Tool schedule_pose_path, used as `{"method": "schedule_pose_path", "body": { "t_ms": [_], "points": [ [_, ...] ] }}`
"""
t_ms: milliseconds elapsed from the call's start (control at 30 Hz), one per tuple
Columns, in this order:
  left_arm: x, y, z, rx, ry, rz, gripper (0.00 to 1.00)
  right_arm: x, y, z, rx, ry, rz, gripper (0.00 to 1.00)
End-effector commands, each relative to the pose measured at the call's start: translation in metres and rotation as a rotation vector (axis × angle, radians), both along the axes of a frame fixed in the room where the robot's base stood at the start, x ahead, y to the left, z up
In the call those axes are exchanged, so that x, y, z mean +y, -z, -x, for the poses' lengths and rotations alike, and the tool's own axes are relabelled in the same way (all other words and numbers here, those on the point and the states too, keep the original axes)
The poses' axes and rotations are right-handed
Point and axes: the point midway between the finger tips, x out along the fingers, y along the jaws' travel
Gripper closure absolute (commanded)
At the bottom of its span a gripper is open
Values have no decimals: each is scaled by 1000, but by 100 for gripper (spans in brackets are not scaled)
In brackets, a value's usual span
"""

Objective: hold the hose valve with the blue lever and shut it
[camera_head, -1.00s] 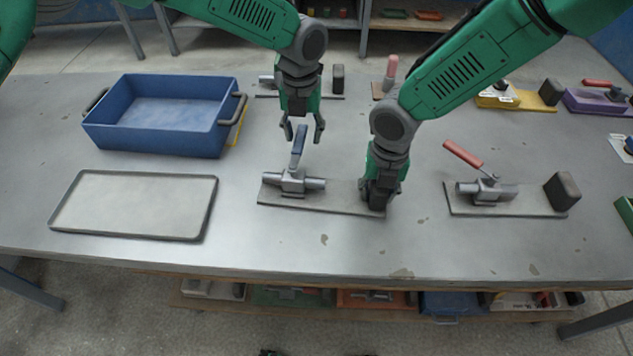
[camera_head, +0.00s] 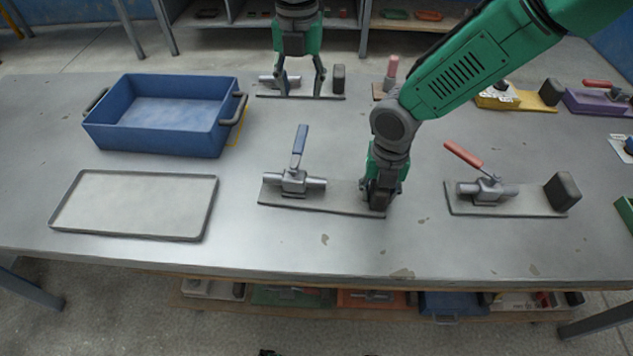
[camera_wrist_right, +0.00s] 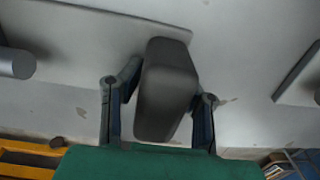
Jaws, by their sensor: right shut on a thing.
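The hose valve (camera_head: 293,183) with the blue lever (camera_head: 299,146) sits on a grey plate (camera_head: 330,201) at the middle of the bench in the head view. The lever stands up from the valve body, leaning slightly right. My right gripper (camera_head: 378,200) is at the right end of this plate. In the right wrist view, its fingers (camera_wrist_right: 168,88) are on both sides of a dark block (camera_wrist_right: 165,90) on the plate. My left gripper (camera_head: 303,90) is open, behind the valve and apart from the lever, in front of a grey valve (camera_head: 267,80) at the back.
A blue bin (camera_head: 165,135) and a flat grey tray (camera_head: 135,205) are at left. A valve with a red lever (camera_head: 464,154) sits on its own plate to the right. Yellow (camera_head: 535,102) and purple (camera_head: 592,102) plates are at far right. Bare bench lies around the valve.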

Motion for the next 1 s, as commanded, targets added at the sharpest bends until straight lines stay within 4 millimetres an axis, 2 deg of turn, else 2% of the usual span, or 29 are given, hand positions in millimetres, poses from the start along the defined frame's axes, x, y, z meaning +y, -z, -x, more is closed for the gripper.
{"method": "schedule_pose_path", "body": {
  "t_ms": [467, 500, 533, 567, 867, 1000],
  "points": [
    [0, -1, 0, 0, 0, 0, 60, -2, 3, 2, 5, -1, 6, 100],
    [0, -1, 0, 0, 0, 0, 60, -2, 2, 2, 5, -1, 6, 60],
    [0, -1, 0, 0, 0, 0, 60, -2, 2, 2, 5, -1, 6, 49],
    [0, -1, 0, 0, 0, 0, 60, -2, 2, 2, 5, -1, 6, 46],
    [0, -1, 1, 0, 1, 0, 60, -1, -1, 1, 1, 0, 2, 46],
    [0, -1, 1, 0, 1, 0, 60, -1, -17, 0, -1, 1, 1, 46]
  ]
}}
